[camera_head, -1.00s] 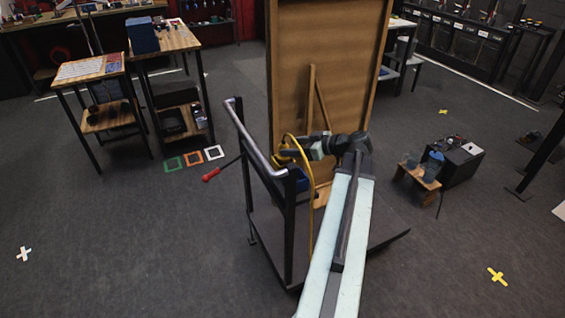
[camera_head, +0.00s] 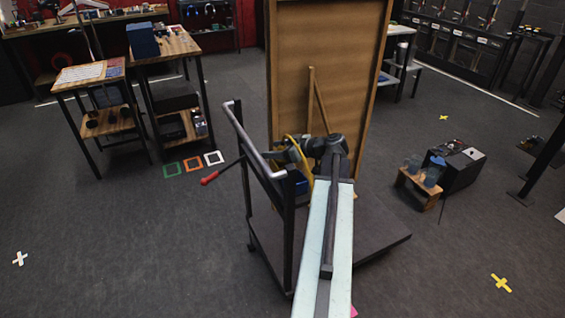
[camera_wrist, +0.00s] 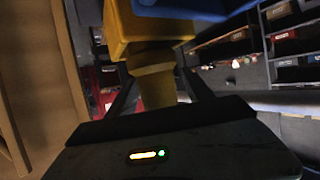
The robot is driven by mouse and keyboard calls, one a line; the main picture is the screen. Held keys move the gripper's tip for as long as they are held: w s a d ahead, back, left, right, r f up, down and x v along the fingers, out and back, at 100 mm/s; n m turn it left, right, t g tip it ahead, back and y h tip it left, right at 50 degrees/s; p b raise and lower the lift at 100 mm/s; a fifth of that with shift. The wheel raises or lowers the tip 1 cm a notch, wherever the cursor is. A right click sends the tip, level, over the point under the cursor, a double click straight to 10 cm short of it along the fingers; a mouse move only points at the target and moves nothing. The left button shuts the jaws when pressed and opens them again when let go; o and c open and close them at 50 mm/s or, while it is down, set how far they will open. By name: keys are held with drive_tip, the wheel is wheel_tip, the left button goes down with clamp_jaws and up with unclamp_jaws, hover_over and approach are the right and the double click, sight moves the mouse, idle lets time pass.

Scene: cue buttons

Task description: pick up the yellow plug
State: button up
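The yellow plug (camera_wrist: 155,75) is upright in the wrist view, with a wide body above a narrower neck. Its top meets a blue part (camera_wrist: 190,8). My gripper (camera_wrist: 158,85) has its dark fingers apart, one on each side of the neck. Gaps show near the finger bases; contact at the tips is hard to judge. In the head view my gripper (camera_head: 284,156) is behind the cart's handle, close to a yellow cable (camera_head: 304,152) and a blue box (camera_head: 302,186). The plug itself is not clearly visible there.
The cart's grey rail (camera_head: 250,143) and dark post stand just left of my gripper. A tall brown panel (camera_head: 345,70) rises behind it. A low wooden stand (camera_head: 420,188) is to the right.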

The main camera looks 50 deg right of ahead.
clamp_jaws()
idle(1.3)
